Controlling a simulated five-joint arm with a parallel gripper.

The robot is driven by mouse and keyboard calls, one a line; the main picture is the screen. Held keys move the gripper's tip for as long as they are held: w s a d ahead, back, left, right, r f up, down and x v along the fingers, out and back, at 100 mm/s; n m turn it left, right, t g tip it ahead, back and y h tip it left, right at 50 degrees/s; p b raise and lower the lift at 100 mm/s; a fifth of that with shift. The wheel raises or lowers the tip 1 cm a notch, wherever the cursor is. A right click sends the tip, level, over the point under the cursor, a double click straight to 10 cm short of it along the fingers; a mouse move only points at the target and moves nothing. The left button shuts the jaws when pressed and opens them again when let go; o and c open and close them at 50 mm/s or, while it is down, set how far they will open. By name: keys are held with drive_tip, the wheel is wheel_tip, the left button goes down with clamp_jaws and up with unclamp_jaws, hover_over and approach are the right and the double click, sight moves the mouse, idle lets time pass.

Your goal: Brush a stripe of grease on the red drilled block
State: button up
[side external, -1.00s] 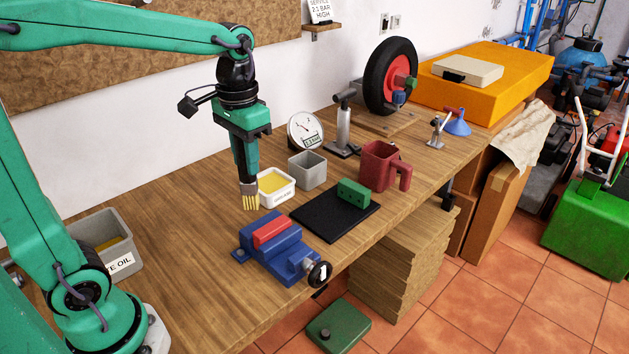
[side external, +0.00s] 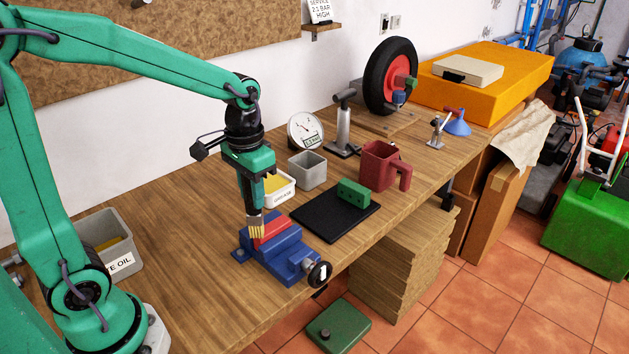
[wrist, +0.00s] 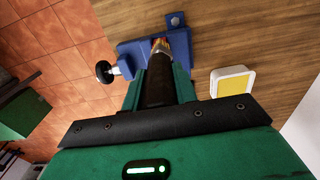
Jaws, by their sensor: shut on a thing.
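My gripper (side external: 251,192) is shut on a dark-handled brush, held upright with its pale bristles (side external: 256,230) pointing down. The red block (side external: 274,231) is clamped in a blue vise (side external: 284,262) on the bench. The bristles are at the left end of the red block; I cannot tell if they touch it. No drilled holes or stripe can be made out on its visible faces. A white tub of yellow grease (side external: 279,188) stands behind the brush.
A green drilled block (side external: 354,193) lies on a black mat (side external: 325,222) right of the vise. A grey open box (side external: 308,170), a red jug (side external: 380,167) and a gauge (side external: 305,131) stand behind.

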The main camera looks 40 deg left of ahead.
drive_tip(key=shift+w, duration=4.1)
drive_tip(key=shift+s, duration=4.1)
drive_tip(key=shift+s+r, duration=0.15)
drive_tip(key=shift+r, duration=3.9)
